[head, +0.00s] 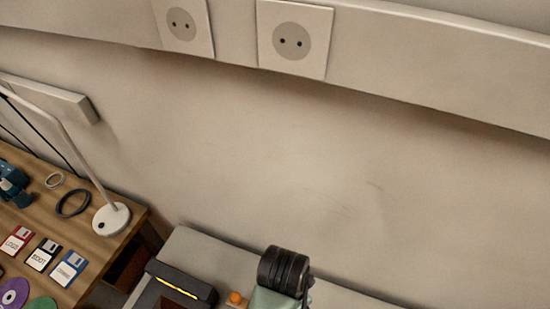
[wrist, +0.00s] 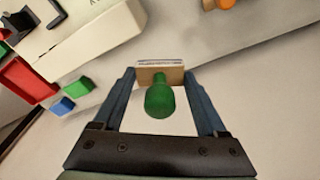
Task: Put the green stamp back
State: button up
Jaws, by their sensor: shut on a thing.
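My gripper (wrist: 160,77) is shut on the green stamp, its two blue-grey fingers at either side of the stamp's wooden base. The green stamp (wrist: 159,100) has a rounded green handle that points toward the wrist camera, with the wooden block and a pale strip beyond it. A pale surface lies behind the stamp; I cannot tell the gap to it. In the head view neither the green stamp nor my fingertips can be made out. An orange knob (head: 236,298), perhaps another stamp's handle, stands on the grey surface; an orange thing (wrist: 227,4) also shows at the wrist view's top edge.
A dark device with a yellow light strip (head: 180,287) sits on the grey surface. In the wrist view, a cream casing (wrist: 95,35), a red part (wrist: 28,80) and small blue (wrist: 62,106) and green blocks are left. A wooden desk (head: 85,290) holds a lamp (head: 111,218) and floppy disks.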

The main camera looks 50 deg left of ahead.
jog(key=s+a+f, duration=0.1)
jog(key=f, duration=0.3)
jog(key=s+f, duration=0.1)
jog(key=f, duration=0.4)
jog(key=s+a+f, duration=0.1)
jog(key=f, duration=0.3)
jog(key=shift+s+a+f, duration=0.1)
jog(key=shift+a+f, duration=0.2)
jog(key=shift+f, duration=0.05)
jog(key=shift+f+b, duration=0.45)
jog(key=shift+f, duration=1.9)
jog(key=shift+f, duration=0.15)
jog(key=o, duration=0.8)
jog(key=r, duration=0.4)
jog(key=s+r, duration=0.1)
jog(key=r, duration=0.3)
jog(key=r+p, duration=0.1)
jog(key=r, duration=0.3)
jog(key=shift+s+d+r, duration=0.1)
jog(key=shift+s+r, duration=0.05)
jog(key=shift+s, duration=0.05)
